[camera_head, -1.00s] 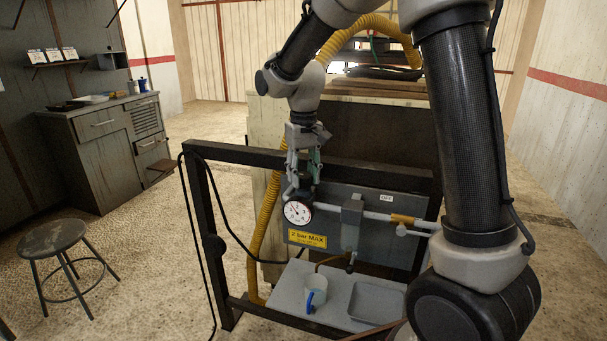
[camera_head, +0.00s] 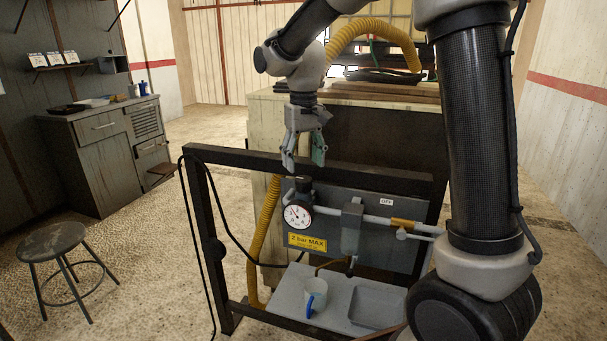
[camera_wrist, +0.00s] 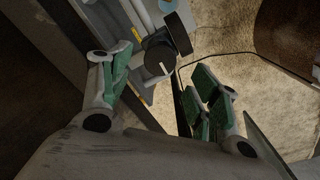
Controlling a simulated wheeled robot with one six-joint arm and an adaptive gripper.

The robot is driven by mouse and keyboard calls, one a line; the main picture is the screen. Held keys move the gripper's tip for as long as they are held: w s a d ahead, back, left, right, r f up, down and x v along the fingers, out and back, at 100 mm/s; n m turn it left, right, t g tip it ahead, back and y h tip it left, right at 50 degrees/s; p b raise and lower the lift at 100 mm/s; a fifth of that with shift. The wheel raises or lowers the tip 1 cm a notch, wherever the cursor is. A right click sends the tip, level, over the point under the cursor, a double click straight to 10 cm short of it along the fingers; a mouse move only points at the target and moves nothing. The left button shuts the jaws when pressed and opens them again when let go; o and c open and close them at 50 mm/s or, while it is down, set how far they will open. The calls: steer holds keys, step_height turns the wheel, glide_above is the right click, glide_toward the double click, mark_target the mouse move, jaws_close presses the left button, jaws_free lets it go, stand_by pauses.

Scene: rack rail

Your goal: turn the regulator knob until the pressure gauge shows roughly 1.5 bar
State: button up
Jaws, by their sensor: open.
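The pressure gauge (camera_head: 298,217) has a round white dial and a dark rim; it sits at the left end of the pipe on the grey panel. Its needle is too small to read surely. The dark regulator knob (camera_head: 299,190) stands just above the gauge. In the wrist view the knob (camera_wrist: 159,57) shows a pale mark on its edge, with the gauge (camera_wrist: 179,33) seen edge-on beside it. My gripper (camera_head: 304,163) is open and empty, pointing down above the knob and apart from it. In the wrist view its green-padded fingers (camera_wrist: 162,95) are spread wide.
The dark frame's top bar (camera_head: 330,165) runs close by my gripper. The grey panel (camera_head: 375,205) carries a yellow "2 bar MAX" label (camera_head: 307,242). Below, a shelf (camera_head: 290,290) holds a cup with a blue handle (camera_head: 315,295) and a grey tray (camera_head: 375,306). A stool (camera_head: 52,241) stands at left.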

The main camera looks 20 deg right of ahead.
mark_target(303, 178)
step_height(303, 178, up, 7)
steer(key=shift+f, duration=0.15)
steer(key=s+d+t, duration=0.1)
steer(key=s+d, duration=0.4)
steer(key=s, duration=0.4)
steer(key=s+d+f+m+t, duration=0.1)
steer(key=s+d+t, duration=0.1)
steer(key=s+d, duration=0.3)
steer(key=s+d+f+t, duration=0.1)
steer(key=s+d, duration=0.3)
steer(key=s, duration=0.8)
steer(key=shift+s+d+m, duration=0.3)
steer(key=shift+d+m, duration=0.1)
stand_by(0.6)
